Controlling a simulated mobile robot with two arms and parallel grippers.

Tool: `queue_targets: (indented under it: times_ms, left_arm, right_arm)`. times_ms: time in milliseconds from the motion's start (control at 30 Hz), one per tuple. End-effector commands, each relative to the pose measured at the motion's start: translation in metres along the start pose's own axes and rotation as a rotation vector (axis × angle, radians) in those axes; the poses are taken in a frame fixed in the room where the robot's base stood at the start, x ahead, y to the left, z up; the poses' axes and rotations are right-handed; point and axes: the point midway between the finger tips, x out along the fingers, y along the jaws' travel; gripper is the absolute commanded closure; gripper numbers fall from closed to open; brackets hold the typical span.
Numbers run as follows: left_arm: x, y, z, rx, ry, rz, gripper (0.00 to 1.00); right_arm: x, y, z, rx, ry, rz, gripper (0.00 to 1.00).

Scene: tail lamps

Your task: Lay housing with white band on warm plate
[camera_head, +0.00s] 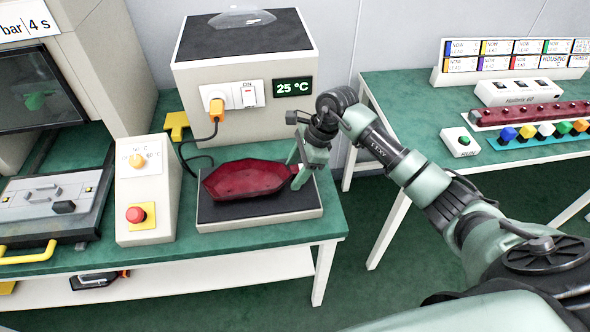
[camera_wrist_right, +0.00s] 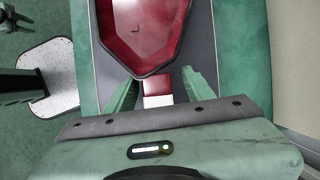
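The housing (camera_head: 243,180) is a dark red, translucent, elongated shell with angled corners. It lies on the dark top of the warm plate (camera_head: 262,213), in front of the box reading 25 °C. In the right wrist view the housing (camera_wrist_right: 139,32) has a narrow end with a white band (camera_wrist_right: 157,101). My right gripper (camera_head: 297,172) is at the housing's right end, low over the plate. In the right wrist view its fingers (camera_wrist_right: 158,84) stand apart on either side of the banded end, with gaps visible. My left gripper is out of view.
A control box with a red button (camera_head: 135,214) stands left of the plate. A grey fixture (camera_head: 50,198) with a yellow handle is farther left. An orange plug and cable (camera_head: 216,110) hang behind the plate. A second table (camera_head: 400,112) at right holds colored knobs and labels.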

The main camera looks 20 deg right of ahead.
Motion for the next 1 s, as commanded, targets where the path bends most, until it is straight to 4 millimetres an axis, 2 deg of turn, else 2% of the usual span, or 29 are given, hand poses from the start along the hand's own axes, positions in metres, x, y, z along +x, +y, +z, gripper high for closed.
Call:
queue_targets:
  times_ms: [167,267,700,833,1000]
  left_arm:
    - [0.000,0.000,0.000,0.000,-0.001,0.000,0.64]
    - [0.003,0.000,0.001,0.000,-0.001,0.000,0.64]
    - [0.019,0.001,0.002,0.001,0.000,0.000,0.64]
    - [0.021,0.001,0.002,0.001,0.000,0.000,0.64]
    - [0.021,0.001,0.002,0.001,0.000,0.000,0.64]
  right_arm:
    - [-0.003,-0.001,0.000,0.000,-0.001,-0.002,0.47]
    - [-0.011,-0.002,0.000,-0.001,-0.001,-0.005,0.47]
    - [-0.097,-0.001,0.000,-0.002,-0.001,-0.006,0.47]
    - [-0.113,-0.001,0.000,0.000,-0.002,-0.003,0.47]
    - [-0.121,0.000,0.000,0.000,-0.002,-0.001,0.47]
